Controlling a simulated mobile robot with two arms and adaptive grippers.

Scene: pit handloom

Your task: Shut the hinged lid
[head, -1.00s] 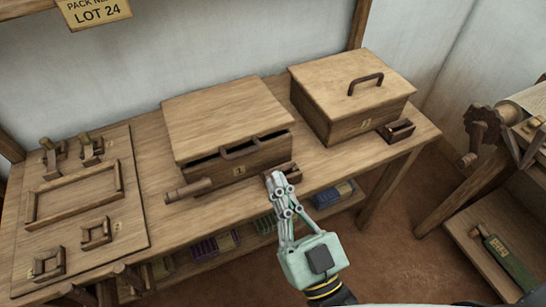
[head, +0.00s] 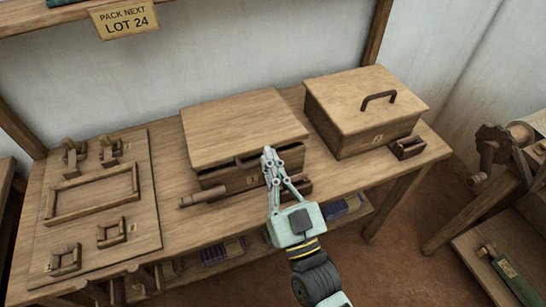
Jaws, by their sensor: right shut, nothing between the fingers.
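A wooden box with a plate marked 1 (head: 222,179) stands on the bench. Its hinged lid (head: 243,128) is slightly raised at the front, with a narrow dark gap under the front edge. My right gripper (head: 269,155) is shut and empty. My left gripper is not in view.
A second box (head: 350,133) with its lid down and a dark handle (head: 379,97) on top stands to the right. A wooden board (head: 96,222) with frames and pegs lies at left. A short wooden roller (head: 196,197) lies before the first box. Small packs sit on the shelf below.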

